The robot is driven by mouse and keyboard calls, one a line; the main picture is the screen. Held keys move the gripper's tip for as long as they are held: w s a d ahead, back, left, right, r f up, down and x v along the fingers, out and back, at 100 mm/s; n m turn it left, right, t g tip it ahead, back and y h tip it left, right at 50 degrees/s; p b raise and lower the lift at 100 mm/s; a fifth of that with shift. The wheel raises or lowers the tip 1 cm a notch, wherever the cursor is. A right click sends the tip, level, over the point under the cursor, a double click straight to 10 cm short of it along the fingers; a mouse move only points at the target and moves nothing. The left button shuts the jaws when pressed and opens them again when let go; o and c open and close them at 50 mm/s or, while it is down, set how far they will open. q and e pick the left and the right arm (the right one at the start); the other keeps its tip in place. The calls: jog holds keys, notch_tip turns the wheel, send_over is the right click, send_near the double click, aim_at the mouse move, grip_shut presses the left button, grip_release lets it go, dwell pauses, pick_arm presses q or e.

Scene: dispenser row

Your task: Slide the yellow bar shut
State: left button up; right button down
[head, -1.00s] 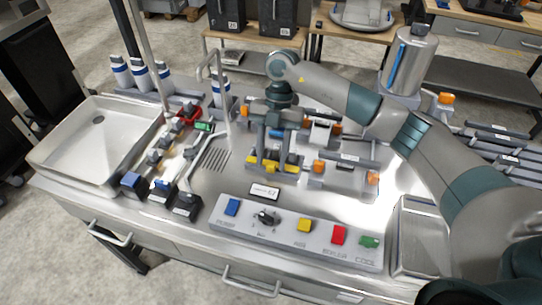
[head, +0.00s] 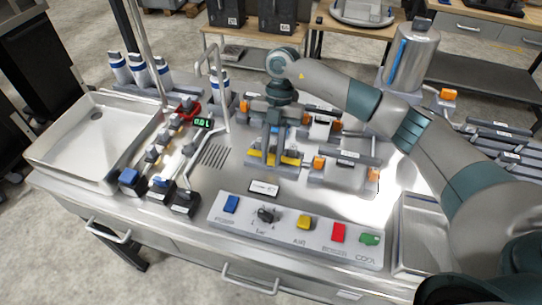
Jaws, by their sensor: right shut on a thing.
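The yellow bar (head: 291,160) lies low on a grey unit in the middle of the steel counter. My right gripper (head: 273,162) points down over it from the back. Its fingers are close together and shut on the middle of the bar, hiding part of it. How far the bar is slid along its unit cannot be told. My left gripper is not in view.
Similar units with orange ends (head: 318,162) stand close right of and behind the gripper. A button panel (head: 285,232) lies in front. A bent tap pipe (head: 219,95), a row of valves and a sink (head: 60,155) are at left.

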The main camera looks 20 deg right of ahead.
jog(key=shift+w+d+r, duration=0.1)
jog(key=shift+w+d, duration=0.1)
jog(key=shift+w, duration=0.05)
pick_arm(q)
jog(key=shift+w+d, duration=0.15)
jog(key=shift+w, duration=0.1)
pick_arm(e)
jog(key=c, duration=1.6)
grip_release()
jog(key=shift+a, duration=0.1)
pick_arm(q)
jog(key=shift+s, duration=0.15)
pick_arm(e)
jog(key=shift+o, duration=0.2)
